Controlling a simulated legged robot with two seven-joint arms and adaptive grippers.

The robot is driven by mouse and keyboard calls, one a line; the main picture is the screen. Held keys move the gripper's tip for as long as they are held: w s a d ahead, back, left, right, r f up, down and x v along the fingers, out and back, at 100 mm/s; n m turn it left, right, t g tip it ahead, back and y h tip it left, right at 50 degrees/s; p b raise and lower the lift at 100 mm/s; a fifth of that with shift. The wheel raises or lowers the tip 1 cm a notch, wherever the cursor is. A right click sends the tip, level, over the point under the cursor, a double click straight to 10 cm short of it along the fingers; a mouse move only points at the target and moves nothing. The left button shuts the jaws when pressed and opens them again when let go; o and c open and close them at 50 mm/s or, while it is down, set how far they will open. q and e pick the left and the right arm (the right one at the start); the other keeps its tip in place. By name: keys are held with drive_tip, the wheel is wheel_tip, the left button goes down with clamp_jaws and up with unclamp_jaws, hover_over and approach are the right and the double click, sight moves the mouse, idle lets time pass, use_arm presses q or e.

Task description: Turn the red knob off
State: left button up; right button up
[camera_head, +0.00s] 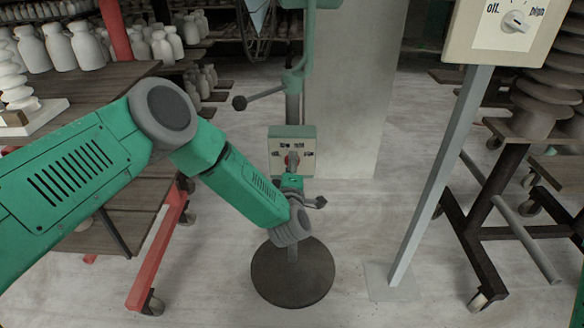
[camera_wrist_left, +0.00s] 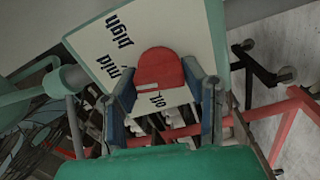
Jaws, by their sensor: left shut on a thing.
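The red knob (camera_wrist_left: 160,68) sits on a pale control panel (camera_wrist_left: 115,45) marked "mid", "high" and "off". My left gripper (camera_wrist_left: 162,84) is shut on the red knob, with a blue-grey finger on each side. In the head view my left gripper (camera_head: 292,168) is at the front of the box and partly hides the knob and labels. Which mark the knob points at cannot be told. My right gripper is not in view.
Shelves of pale bottles (camera_head: 60,45) are at the left. A wheeled rack (camera_head: 500,235) stands at the right. A round dark base (camera_head: 293,285) lies below the box.

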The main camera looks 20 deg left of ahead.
use_arm(q)
drive_tip(key=n, duration=0.1)
drive_tip(key=n+b, duration=0.1)
drive_tip(key=n, duration=0.2)
drive_tip(key=shift+a+f+n+b, duration=0.2)
drive_tip(key=shift+f+n+b, duration=0.1)
drive_tip(key=shift+n, duration=0.1)
drive_tip(key=n+b, duration=0.1)
drive_tip(key=n, duration=0.2)
drive_tip(key=shift+f+n+b, duration=0.1)
drive_tip(key=shift+n+b, duration=0.2)
drive_tip(key=shift+b, duration=0.1)
drive_tip(key=n+b, duration=0.2)
drive_tip(key=n, duration=0.1)
drive_tip(key=shift+f, duration=0.15)
drive_tip(key=shift+s+d+n+b, duration=0.15)
drive_tip(key=shift+n+b, duration=1)
drive_tip(key=shift+n, duration=0.85)
drive_tip(key=shift+d+f, duration=0.1)
drive_tip(key=o, duration=1)
drive_tip(key=shift+o, duration=0.8)
drive_tip(key=shift+r, duration=0.2)
